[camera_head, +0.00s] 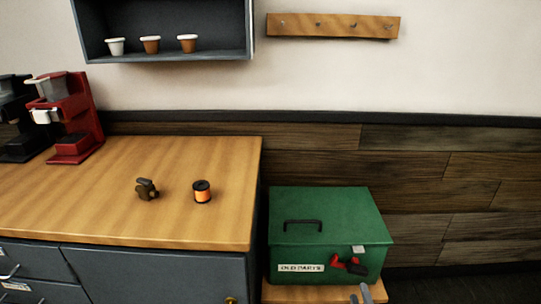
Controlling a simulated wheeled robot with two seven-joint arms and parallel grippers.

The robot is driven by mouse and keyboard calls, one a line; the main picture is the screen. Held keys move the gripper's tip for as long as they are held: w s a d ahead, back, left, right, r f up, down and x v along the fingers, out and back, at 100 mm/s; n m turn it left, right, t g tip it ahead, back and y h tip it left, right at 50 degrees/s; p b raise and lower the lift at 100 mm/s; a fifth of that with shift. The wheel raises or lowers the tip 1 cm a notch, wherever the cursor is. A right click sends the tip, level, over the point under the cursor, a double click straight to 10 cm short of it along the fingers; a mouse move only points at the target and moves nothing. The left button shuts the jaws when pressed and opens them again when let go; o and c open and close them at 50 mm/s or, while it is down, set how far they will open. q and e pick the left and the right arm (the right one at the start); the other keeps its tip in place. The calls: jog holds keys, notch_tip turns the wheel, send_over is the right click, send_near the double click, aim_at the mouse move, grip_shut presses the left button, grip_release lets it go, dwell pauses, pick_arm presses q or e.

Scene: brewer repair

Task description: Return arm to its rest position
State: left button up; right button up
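My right gripper (361,294) shows only at its grey fingertips, at the bottom edge of the picture in front of the green box. Its two fingertips stand a little apart with nothing seen between them. The rest of my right arm is out of the picture. My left gripper and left arm are not in view.
The green box (328,219), labelled "OLD PARTS", sits lid down on a low wooden surface; a red and black item (347,264) is at its front. The counter (110,215) holds a small dark part (147,189), an orange-black spool-like cylinder (202,191) and a red brewer (75,120).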

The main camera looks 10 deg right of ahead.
jog(key=s+a+f+m+g+y+p, duration=0.15)
jog(key=s+f+g, duration=0.35)
jog(key=f, duration=0.5)
jog(key=s+a+f+m+g+p, duration=0.1)
jog(key=s+f+m+g+p, duration=0.2)
jog(key=s+f, duration=0.55)
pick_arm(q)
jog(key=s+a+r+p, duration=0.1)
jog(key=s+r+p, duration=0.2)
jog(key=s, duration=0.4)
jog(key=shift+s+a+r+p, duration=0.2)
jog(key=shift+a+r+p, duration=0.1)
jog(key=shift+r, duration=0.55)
pick_arm(e)
jog(key=s+a+f+m+g, duration=0.1)
jog(key=s+a+f+g, duration=0.2)
jog(key=s, duration=0.5)
jog(key=s+a+f+m+g+y, duration=0.1)
jog(key=s+a+f+m+g, duration=0.1)
jog(key=s+f, duration=0.3)
jog(key=s+a+f+m+g+y, duration=0.1)
jog(key=s+a+f+g, duration=0.2)
jog(key=s, duration=0.9)
jog(key=shift+s+a+f+g, duration=0.15)
jog(key=shift+a+f+g, duration=0.2)
jog(key=shift+a, duration=0.25)
jog(key=shift+m+y, duration=0.25)
